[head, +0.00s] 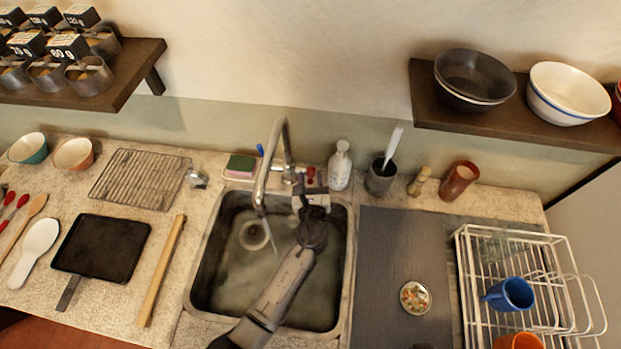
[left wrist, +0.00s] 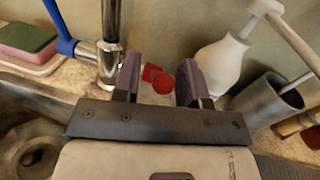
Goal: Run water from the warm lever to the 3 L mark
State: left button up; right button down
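The chrome faucet (head: 277,160) arches over the sink (head: 350,270). A faint pale streak below its spout looks like a thin stream of water. The red warm lever (head: 311,175) is right of the faucet's base, and the blue lever (head: 261,150) is left of it. My left gripper (head: 312,188) reaches over the sink to the red lever. In the left wrist view its two fingers (left wrist: 158,82) are apart, with the red lever's round end (left wrist: 163,83) showing between them; I cannot tell whether they touch it. I cannot make out a 3 L mark. My right gripper is not in view.
A soap bottle (head: 340,167) stands close right of the lever, with a dark cup (head: 380,178) beyond it. A sponge (head: 241,164) lies left of the faucet. A dish rack (head: 470,290) stands at the right. Wall shelves hang above both sides.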

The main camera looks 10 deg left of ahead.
pick_arm(q)
grip_shut()
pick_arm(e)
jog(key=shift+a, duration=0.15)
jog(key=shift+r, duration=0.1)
